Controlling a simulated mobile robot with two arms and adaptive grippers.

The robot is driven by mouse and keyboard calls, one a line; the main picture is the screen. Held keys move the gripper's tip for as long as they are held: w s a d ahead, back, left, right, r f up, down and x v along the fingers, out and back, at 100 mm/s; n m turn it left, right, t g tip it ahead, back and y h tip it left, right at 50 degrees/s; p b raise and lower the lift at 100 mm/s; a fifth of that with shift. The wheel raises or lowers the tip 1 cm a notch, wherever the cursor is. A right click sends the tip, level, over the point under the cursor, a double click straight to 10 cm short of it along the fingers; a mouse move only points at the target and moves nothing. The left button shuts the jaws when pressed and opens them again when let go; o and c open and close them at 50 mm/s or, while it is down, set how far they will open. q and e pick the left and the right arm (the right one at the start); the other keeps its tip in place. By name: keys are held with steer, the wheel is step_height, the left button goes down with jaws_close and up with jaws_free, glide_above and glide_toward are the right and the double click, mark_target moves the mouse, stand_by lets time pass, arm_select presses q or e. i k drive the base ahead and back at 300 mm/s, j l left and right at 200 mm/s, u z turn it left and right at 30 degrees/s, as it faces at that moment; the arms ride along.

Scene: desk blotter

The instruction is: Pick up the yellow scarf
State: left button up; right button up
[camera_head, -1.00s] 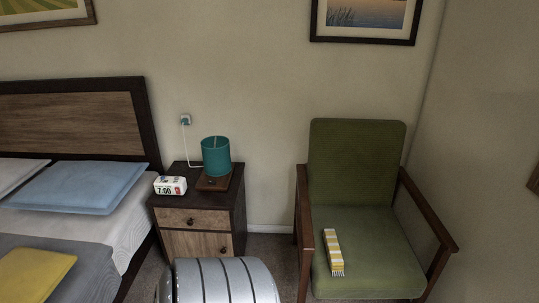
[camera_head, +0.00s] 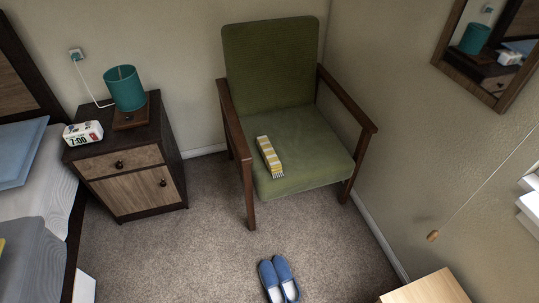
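The yellow scarf (camera_head: 270,157) is a folded strip with yellow and white stripes and a short fringe at its near end. It lies flat on the seat of the green armchair (camera_head: 313,151), left of the seat's middle. Neither of my grippers shows in the head view.
The chair's wooden armrests (camera_head: 347,98) flank the seat on both sides. Blue slippers (camera_head: 279,278) lie on the carpet in front. A light wooden surface (camera_head: 428,289) is at lower right.

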mark_target(274, 164)
steer(key=z, duration=0.7)
steer(key=i+j+z, duration=0.1)
steer(key=j+z, duration=1.4)
steer(key=i+l, duration=0.05)
steer(key=l, duration=0.05)
